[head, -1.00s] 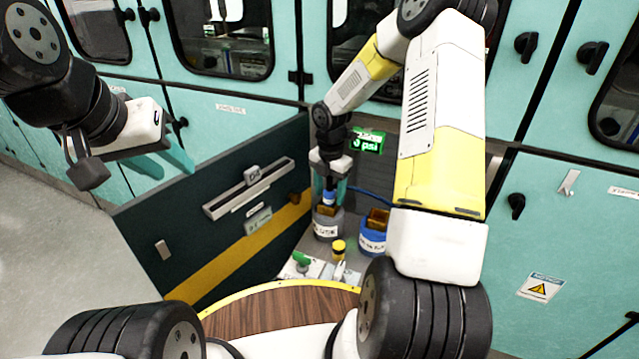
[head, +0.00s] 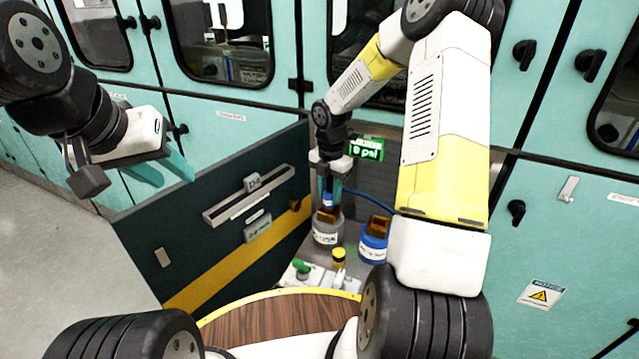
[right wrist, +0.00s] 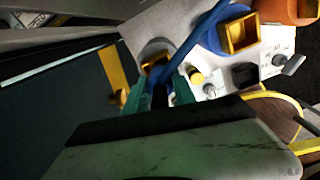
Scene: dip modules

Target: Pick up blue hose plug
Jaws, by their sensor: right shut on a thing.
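The blue hose plug (head: 327,200) is between the teal fingers of my right gripper (head: 328,190), just above the grey canister (head: 327,232). My right gripper is shut on the plug. In the right wrist view, the teal fingertips (right wrist: 165,92) stand close together, and a blue hose (right wrist: 196,48) runs up and right from them. The plug itself is mostly hidden there by the fingers. I cannot tell whether it is clear of the canister's socket. My left gripper (head: 164,169) is open and empty, its teal fingers apart, off to the left.
A blue canister (head: 374,244) with an orange-brown socket stands right of the grey one. A yellow-capped part (head: 338,257) and a green knob (head: 301,266) are in front. A dark panel (head: 215,220) closes the left side. A green psi display (head: 366,149) is behind.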

